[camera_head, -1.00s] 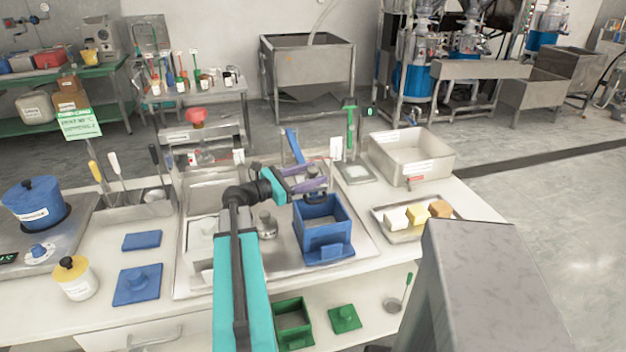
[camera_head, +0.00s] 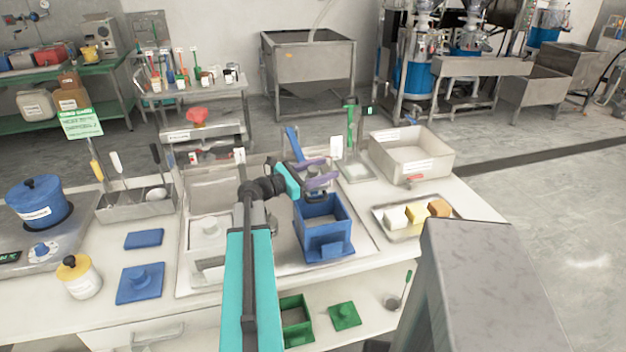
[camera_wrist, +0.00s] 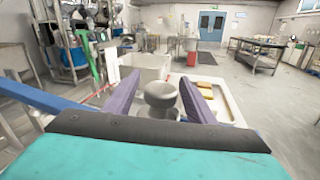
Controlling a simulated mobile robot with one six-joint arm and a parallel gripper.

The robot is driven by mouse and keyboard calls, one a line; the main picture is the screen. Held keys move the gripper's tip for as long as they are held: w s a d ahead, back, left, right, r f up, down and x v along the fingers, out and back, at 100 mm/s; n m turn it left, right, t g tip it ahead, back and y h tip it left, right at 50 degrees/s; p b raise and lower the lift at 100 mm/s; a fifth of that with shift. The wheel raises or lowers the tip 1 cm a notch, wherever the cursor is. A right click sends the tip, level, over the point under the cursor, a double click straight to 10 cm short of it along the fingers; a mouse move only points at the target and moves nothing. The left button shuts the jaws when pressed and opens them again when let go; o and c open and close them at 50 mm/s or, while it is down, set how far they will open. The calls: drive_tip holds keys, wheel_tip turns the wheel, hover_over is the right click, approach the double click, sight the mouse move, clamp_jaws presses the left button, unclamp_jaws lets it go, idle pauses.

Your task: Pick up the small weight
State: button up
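A grey knobbed weight (camera_wrist: 161,98) stands between the two purple fingers of my gripper (camera_wrist: 161,100) in the wrist view. Its round knob is level with the fingers, with a gap on both sides. In the head view my gripper (camera_head: 319,174) reaches over the far rim of the blue box (camera_head: 326,232). The dark grey weight (camera_head: 317,195) shows just below the fingers there, and its base is partly hidden. A second grey metal piece (camera_head: 272,224) is mostly hidden behind my arm, so I cannot compare their sizes well.
A blue bar (camera_head: 294,144) stands upright behind the gripper. A pale bin (camera_head: 412,152) and a tray (camera_head: 401,236) with several coloured blocks lie to the right. A blue knobbed lid (camera_head: 140,283) lies at the left. The counter between bin and tray has some free room.

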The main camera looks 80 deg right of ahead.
clamp_jaws()
drive_tip(key=shift+r, duration=0.2)
wheel_tip(320, 180, up, 10)
drive_tip(key=b, duration=0.1)
drive_tip(key=shift+f, duration=0.15)
idle(0.6)
idle(0.6)
